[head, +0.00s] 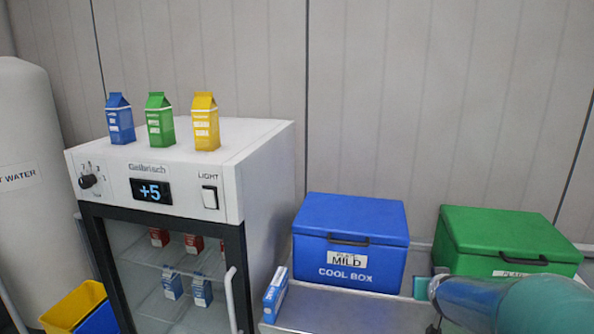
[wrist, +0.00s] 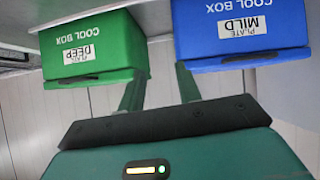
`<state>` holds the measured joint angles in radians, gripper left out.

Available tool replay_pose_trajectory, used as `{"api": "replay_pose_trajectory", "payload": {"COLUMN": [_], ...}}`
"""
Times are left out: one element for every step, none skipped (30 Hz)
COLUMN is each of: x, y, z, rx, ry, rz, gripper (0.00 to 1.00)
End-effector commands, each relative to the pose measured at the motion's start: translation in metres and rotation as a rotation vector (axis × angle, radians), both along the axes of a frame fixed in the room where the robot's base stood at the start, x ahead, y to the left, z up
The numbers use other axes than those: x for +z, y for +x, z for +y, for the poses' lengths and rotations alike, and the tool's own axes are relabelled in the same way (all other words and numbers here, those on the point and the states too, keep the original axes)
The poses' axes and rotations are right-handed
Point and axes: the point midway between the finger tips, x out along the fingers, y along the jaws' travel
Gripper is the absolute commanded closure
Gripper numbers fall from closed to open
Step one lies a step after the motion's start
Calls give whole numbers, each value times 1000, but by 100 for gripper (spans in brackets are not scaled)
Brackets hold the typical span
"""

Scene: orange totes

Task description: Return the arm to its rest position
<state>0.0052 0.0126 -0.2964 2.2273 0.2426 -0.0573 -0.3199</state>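My teal arm (head: 520,302) reaches in from the lower right of the head view, in front of the green cool box. Its far end, my gripper (head: 421,288), is near the lower right corner of the blue cool box and only partly visible. In the wrist view, which is upside down, my gripper (wrist: 159,72) shows two green fingers spread apart with nothing between them. The green cool box (wrist: 95,42) and the blue cool box (wrist: 243,48) appear beyond the fingers. I cannot tell the gap between fingers and boxes.
A white fridge (head: 265,170) with a glass door stands left of the blue cool box (head: 345,215). Blue, green and yellow cartons stand on top. A blue carton (head: 274,295) is on the metal bench (head: 340,312). The green cool box (head: 505,230) is at right.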

Motion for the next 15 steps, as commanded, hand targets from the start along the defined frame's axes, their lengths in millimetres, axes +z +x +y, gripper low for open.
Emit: {"api": "replay_pose_trajectory", "payload": {"x": [12,16,21,25,29,34,37,40,42,45,47,49,50,51,52], "y": [-12,-21,-32,-41,-51,-64,-74,-85,-100,-112,-123,-140,-152,-164,-181], "z": [19,30,44,54,64,77,86,95,106,114,121,130,136,141,148], "rx": [31,51,75,94,111,133,150,165,183,197,207,222,230,239,245], "ry": [36,56,81,98,112,130,141,150,161,165,171,173,174,174,171], "rz": [12,27,49,66,83,106,125,144,171,191,211,239,259,282,309], "gripper": [66,66,66,66,66,66,66,66,66,66,66,66,66,66,66]}}
